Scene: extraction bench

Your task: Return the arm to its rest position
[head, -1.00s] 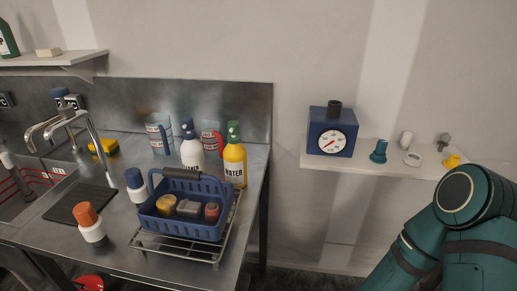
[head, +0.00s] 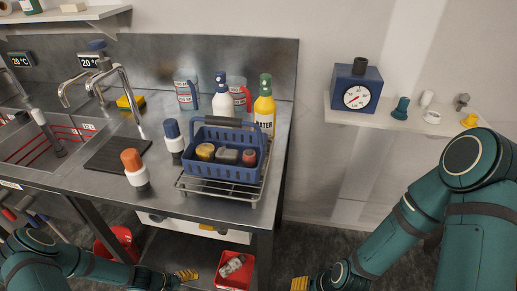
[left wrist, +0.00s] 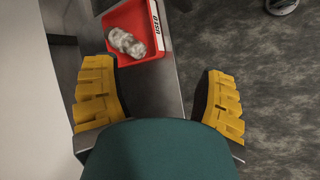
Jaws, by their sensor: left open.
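My left arm comes in at the lower left of the head view, low in front of the bench. My left gripper (head: 186,275) shows there as a yellow finger by the bench's lower shelf. In the left wrist view the left gripper (left wrist: 159,100) is open, its two yellow fingers wide apart with nothing between them. My right arm is bent at the right. The yellow tip of my right gripper (head: 300,284) shows at the bottom edge, mostly cut off, so its jaws cannot be judged.
A blue basket (head: 191,168) with several items stands on a wire rack (head: 250,196) on the steel bench. A red tray (head: 221,280) with a crumpled item sits below; it also shows in the left wrist view (left wrist: 120,22). A wall shelf (head: 385,121) holds a blue dial timer (head: 341,97).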

